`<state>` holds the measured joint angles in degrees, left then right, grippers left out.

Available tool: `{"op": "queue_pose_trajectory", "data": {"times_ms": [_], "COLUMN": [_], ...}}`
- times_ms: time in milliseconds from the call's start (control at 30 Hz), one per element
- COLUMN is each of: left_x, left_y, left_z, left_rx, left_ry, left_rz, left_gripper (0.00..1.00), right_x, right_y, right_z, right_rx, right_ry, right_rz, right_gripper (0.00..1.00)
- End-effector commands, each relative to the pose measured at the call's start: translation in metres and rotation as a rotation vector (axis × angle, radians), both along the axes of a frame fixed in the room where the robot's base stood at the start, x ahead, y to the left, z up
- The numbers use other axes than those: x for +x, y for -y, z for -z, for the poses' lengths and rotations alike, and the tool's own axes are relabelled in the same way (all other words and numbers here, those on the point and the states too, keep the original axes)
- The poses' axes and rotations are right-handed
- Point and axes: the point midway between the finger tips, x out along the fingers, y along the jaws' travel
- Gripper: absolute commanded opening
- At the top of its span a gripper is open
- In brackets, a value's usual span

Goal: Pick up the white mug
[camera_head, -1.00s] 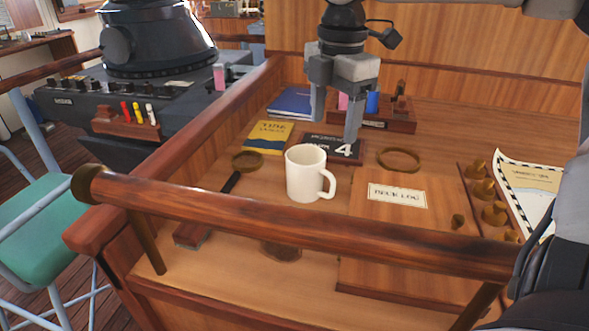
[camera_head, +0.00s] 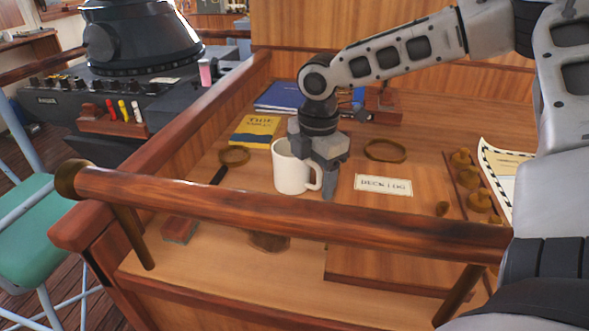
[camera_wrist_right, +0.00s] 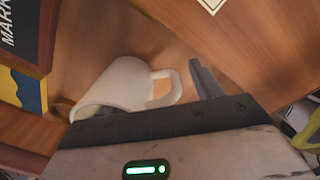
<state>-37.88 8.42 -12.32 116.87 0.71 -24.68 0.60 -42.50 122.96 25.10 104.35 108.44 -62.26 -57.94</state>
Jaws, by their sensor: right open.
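The white mug (camera_head: 290,172) stands upright on the wooden chart table, its handle toward the right. My right gripper (camera_head: 317,168) is open, low over the mug's right side. One finger points down just right of the handle; the other is hidden, so I cannot tell whether it is inside or behind the mug. In the right wrist view the mug (camera_wrist_right: 122,86) shows with its handle toward the visible finger (camera_wrist_right: 206,80), and the gripper's body covers part of the mug. My left gripper is not in view.
A wooden rail (camera_head: 290,215) crosses in front of the mug. A blue book (camera_head: 280,97) lies at the back.

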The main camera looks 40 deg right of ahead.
Motion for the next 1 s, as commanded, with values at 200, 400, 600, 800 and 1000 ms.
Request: {"op": "queue_pose_trajectory", "data": {"times_ms": [200,400,600,800,1000], "left_x": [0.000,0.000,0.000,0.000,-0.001], "left_y": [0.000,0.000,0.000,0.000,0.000], "left_z": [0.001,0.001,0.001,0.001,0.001], "left_rx": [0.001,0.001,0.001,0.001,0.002], "left_ry": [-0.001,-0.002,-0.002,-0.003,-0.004], "left_rz": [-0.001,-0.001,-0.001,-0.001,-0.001], "left_gripper": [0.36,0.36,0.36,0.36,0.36], "right_x": [0.000,0.000,0.001,0.001,0.001], "right_y": [0.000,0.000,0.000,0.000,0.000], "right_z": [0.004,0.004,0.003,0.003,-0.009], "right_rx": [-0.001,-0.001,0.000,0.000,0.001], "right_ry": [0.001,0.001,0.003,0.003,0.005], "right_rz": [0.000,0.000,0.000,0.000,0.000], "right_gripper": [0.65,0.28,0.02,0.02,0.02]}}
